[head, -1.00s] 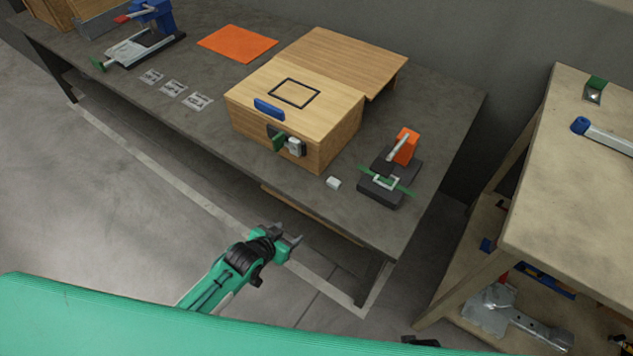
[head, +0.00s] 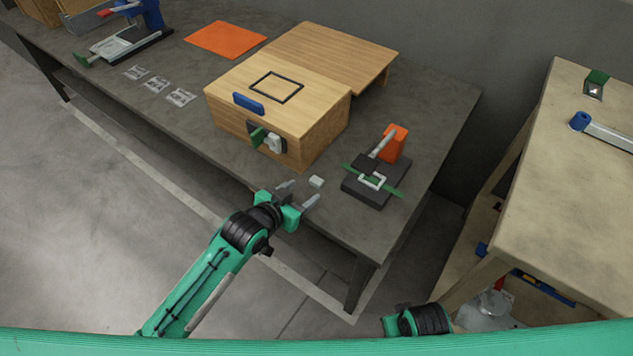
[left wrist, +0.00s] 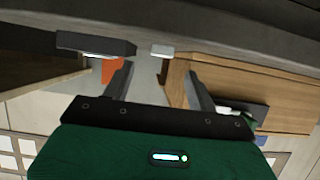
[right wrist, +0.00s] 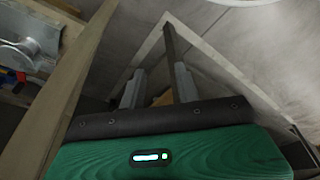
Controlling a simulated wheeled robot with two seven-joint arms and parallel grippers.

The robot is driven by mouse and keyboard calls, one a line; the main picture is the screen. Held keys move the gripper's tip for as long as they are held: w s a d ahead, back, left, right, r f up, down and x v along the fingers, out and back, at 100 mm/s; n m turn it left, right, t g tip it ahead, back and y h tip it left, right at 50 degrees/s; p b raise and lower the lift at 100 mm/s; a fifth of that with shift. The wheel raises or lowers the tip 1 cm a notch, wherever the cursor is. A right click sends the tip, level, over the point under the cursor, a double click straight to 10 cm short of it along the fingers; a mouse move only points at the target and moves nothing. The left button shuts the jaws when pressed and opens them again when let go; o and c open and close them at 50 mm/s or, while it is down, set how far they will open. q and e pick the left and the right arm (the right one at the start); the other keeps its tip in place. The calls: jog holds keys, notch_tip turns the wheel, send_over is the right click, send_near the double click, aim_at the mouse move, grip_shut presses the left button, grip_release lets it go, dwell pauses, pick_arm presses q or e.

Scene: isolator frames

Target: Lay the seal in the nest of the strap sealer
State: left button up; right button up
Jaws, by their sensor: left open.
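The seal (head: 316,181) is a small pale block lying on the dark bench near its front edge. The strap sealer (head: 362,192) stands to its right, with a black base, an orange part, a grey lever, a green strap and a pale square frame on top. My left gripper (head: 301,191) is open and empty at the bench's front edge, just short of the seal. The left wrist view shows the seal (left wrist: 162,50) ahead, between the finger lines, with the sealer (left wrist: 95,45) beside it. My right gripper (right wrist: 160,72) is empty, its fingers apart, over the floor.
A wooden box (head: 275,110) with a blue handle and a green-and-white latch stands left of the seal. An orange sheet (head: 226,39), several printed cards (head: 155,85) and a blue press (head: 150,15) lie farther left. A separate beige table (head: 565,190) stands at right.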

aim_at(315, 182)
pick_arm(q)
jog(key=x, duration=0.4)
jog(key=shift+w+d+f, duration=0.15)
jog(key=shift+w+f, duration=0.05)
jog(key=shift+w, duration=0.15)
jog(key=shift+w+d+f, duration=0.1)
jog(key=shift+w+d, duration=0.1)
jog(key=shift+w, duration=0.05)
jog(key=c, duration=1.1)
jog(key=shift+c, duration=0.2)
pick_arm(e)
jog(key=shift+r, duration=0.5)
